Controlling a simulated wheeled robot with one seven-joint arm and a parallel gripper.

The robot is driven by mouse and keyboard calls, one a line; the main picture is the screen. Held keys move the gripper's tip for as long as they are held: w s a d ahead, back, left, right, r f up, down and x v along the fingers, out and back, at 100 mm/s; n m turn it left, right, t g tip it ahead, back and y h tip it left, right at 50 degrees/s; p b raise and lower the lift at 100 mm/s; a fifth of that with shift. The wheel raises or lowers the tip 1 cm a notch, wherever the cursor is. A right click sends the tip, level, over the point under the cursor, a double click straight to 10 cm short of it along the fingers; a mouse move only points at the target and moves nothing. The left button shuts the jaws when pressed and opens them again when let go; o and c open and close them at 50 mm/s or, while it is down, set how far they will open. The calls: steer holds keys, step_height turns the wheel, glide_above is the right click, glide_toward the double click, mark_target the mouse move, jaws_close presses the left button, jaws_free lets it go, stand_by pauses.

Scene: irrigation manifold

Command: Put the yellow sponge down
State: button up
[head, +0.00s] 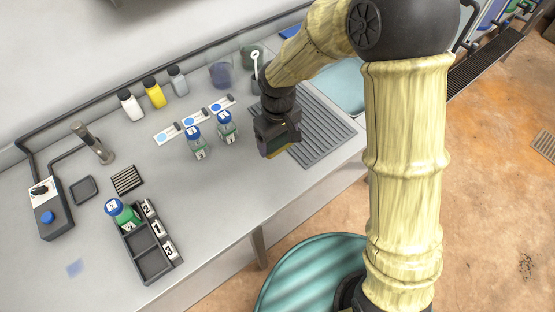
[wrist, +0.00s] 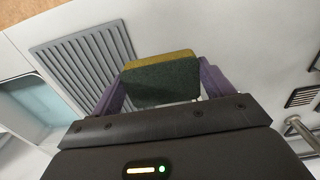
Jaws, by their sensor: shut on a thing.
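The yellow sponge (wrist: 160,78) has a dark green face and a yellow layer along its edge. In the wrist view it sits between the two purple fingers of my gripper (wrist: 163,85), which is shut on it. I cannot tell for sure whether the sponge touches the counter (head: 222,190).
The ridged drain mat (head: 322,135) lies beside a teal sink (head: 345,84). Two blue-capped bottles (head: 227,127) stand left of my gripper. A black compartment rack (head: 152,258) holds another bottle (head: 122,213). Counter between rack and gripper is clear. A teal round bin (head: 300,268) stands below.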

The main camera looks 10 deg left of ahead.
steer(key=shift+s+d+f, duration=0.15)
steer(key=shift+s+f, duration=0.1)
steer(key=shift+s, duration=0.1)
glide_above(279, 168)
step_height(279, 168, down, 6)
steer(key=shift+r, duration=0.15)
steer(key=shift+f+p, duration=0.4)
steer(key=shift+f, duration=1.5)
steer(key=shift+f, duration=0.1)
steer(key=shift+f, duration=0.1)
steer(key=o, duration=1.1)
